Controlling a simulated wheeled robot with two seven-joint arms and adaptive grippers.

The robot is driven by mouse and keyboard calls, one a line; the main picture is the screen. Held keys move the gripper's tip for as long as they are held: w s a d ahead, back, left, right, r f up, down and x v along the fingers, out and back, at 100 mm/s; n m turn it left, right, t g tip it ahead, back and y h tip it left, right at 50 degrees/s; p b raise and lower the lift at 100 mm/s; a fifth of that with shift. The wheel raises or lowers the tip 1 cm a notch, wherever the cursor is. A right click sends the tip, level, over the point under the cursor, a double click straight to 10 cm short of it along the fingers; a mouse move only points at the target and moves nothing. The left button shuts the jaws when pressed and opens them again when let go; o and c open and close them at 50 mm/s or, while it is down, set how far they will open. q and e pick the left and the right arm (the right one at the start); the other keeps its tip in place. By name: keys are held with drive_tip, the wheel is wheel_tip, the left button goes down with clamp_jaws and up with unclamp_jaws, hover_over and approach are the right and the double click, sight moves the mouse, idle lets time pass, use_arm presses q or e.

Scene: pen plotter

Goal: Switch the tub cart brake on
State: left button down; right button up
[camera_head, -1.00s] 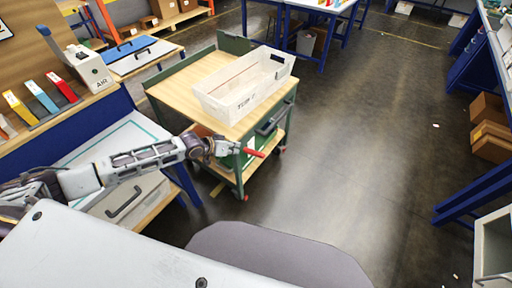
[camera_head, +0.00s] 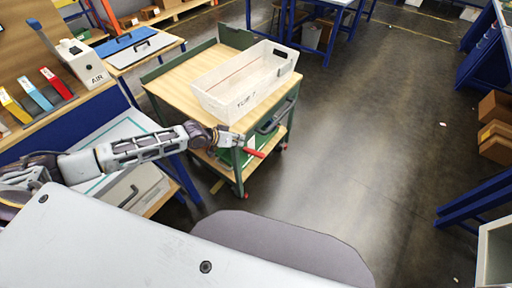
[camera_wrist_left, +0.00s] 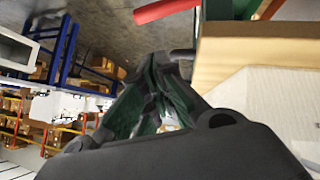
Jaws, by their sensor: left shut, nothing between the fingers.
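The tub cart (camera_head: 177,84) has a green frame, a wooden top and a lower wooden shelf. My left gripper (camera_head: 235,138) is shut and empty at the cart's near corner, just above and left of the lever. In the left wrist view its fingers (camera_wrist_left: 158,85) are together; whether they touch the lever is unclear. My right gripper is out of view.
A dark push handle (camera_head: 275,118) is on the cart's right end. A blue-framed bench (camera_head: 60,125) with coloured holders stands left. Cardboard boxes (camera_head: 496,125) and blue racks line the right side. The dark floor right of the cart is clear.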

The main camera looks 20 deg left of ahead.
use_arm(q)
drive_tip(key=shift+s, duration=0.1)
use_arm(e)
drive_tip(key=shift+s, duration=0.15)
use_arm(q)
hover_over(256, 153)
drive_tip(key=a, duration=0.1)
drive_tip(key=shift+w+a+f, duration=0.1)
drive_tip(key=shift+f, duration=1.65)
drive_tip(key=shift+w+f, duration=0.1)
drive_tip(key=shift+f, duration=1.65)
drive_tip(key=shift+s+d+f, duration=0.1)
drive_tip(key=shift+d+f, duration=0.15)
drive_tip(key=shift+f, duration=0.65)
drive_tip(key=shift+s+d+f, duration=0.1)
drive_tip(key=shift+d+f, duration=0.15)
drive_tip(key=shift+f, duration=0.65)
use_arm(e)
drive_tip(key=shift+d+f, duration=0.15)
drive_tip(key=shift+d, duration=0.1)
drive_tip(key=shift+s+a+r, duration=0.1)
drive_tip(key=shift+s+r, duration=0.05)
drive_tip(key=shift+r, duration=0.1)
use_arm(q)
drive_tip(key=shift+d, duration=0.1)
drive_tip(key=shift+s+f+p, duration=0.1)
drive_tip(key=shift+p, duration=0.2)
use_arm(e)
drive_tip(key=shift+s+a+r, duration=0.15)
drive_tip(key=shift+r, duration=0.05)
